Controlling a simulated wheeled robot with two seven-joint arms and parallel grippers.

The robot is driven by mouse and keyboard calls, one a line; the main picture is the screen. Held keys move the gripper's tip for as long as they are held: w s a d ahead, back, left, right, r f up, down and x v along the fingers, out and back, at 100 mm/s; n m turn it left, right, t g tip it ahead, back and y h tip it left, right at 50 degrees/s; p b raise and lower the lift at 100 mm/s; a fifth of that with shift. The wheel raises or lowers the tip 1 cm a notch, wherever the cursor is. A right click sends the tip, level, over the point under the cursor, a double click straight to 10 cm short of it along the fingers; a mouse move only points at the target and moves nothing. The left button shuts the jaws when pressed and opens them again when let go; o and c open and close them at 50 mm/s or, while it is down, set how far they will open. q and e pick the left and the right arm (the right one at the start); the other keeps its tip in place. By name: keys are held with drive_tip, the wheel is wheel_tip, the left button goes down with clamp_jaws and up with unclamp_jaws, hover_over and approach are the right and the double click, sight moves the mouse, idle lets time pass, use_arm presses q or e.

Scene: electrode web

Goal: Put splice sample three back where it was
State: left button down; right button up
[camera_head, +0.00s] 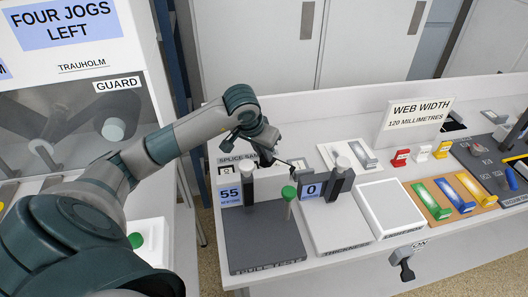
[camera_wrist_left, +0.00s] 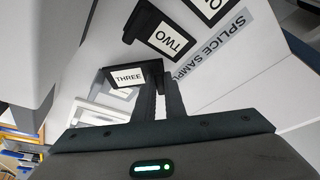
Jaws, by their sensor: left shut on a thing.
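My left gripper (camera_head: 283,162) is above the back of the bench, just behind the pull test and thickness stations. In the left wrist view its two fingers (camera_wrist_left: 162,98) are shut at the black holder of splice sample three (camera_wrist_left: 127,78), which carries a white label reading THREE. The sample's strip is not clear in either view. A black holder labelled TWO (camera_wrist_left: 172,40) and another (camera_wrist_left: 211,8) are next to it, beside the grey SPLICE SAMPLES strip (camera_wrist_left: 212,48). In the head view the wrist hides much of this row. My right gripper is out of view.
The dark pull test plate (camera_head: 262,243), reading 55, and the thickness station (camera_head: 333,228), reading 0, stand in front of the gripper. A white light box (camera_head: 384,208) is to their right.

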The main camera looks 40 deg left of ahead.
use_arm(q)
drive_tip(key=shift+f, duration=0.4)
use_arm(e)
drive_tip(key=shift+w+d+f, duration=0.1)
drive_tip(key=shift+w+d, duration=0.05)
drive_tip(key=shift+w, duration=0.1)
use_arm(q)
drive_tip(key=shift+b, duration=0.3)
drive_tip(key=c, duration=1.8)
unclamp_jaws()
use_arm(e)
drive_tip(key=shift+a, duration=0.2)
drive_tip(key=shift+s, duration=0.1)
